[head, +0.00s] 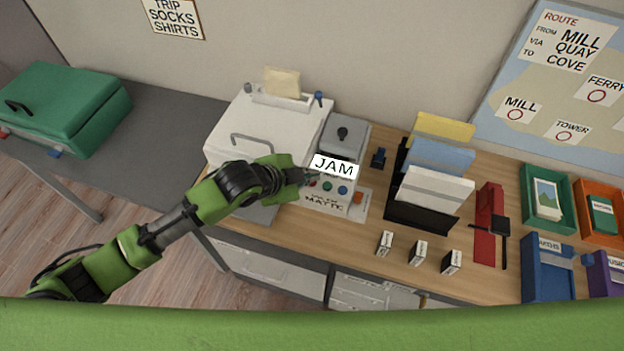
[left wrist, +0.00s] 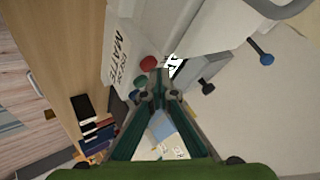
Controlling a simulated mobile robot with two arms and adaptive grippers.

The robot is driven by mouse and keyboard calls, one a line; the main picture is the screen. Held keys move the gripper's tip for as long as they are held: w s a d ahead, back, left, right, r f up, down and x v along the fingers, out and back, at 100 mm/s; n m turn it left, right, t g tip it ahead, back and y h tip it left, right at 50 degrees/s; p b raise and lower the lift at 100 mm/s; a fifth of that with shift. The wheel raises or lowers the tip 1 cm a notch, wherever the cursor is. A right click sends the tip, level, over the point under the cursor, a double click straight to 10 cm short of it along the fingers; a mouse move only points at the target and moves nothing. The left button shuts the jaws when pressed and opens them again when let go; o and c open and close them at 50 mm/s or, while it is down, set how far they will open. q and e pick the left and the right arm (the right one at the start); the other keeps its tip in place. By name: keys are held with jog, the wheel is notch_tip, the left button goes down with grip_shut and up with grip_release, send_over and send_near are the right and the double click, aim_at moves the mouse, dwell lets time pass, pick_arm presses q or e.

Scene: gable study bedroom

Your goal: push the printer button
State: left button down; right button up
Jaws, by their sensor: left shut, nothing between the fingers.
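The white printer (head: 270,122) stands on the wooden desk top. Beside it is a grey-topped unit (head: 345,130) with a white JAM sign (head: 334,166). Below the sign a small panel carries a green button (head: 327,186) and a blue button (head: 343,190), with a red one at its left, partly behind my fingers. The red button (left wrist: 148,62) shows clearly in the left wrist view. My left gripper (head: 308,177) is shut and empty, its tips close to the red button; I cannot tell whether they touch. My right gripper is not in view.
A black file rack (head: 415,218) with coloured folders stands to the right, with several small labelled blocks in front. A red stapler-like tool (head: 485,225) and coloured trays lie farther right. A green case (head: 65,105) is at the far left.

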pick_arm(q)
jog(key=shift+f, duration=0.4)
jog(key=shift+r, duration=0.1)
dwell(0.5)
jog(key=shift+r+p, duration=0.75)
jog(key=shift+p, duration=0.15)
jog(key=shift+r, duration=0.1)
notch_tip(320, 180, up, 5)
jog(key=p, duration=0.5)
dwell(0.4)
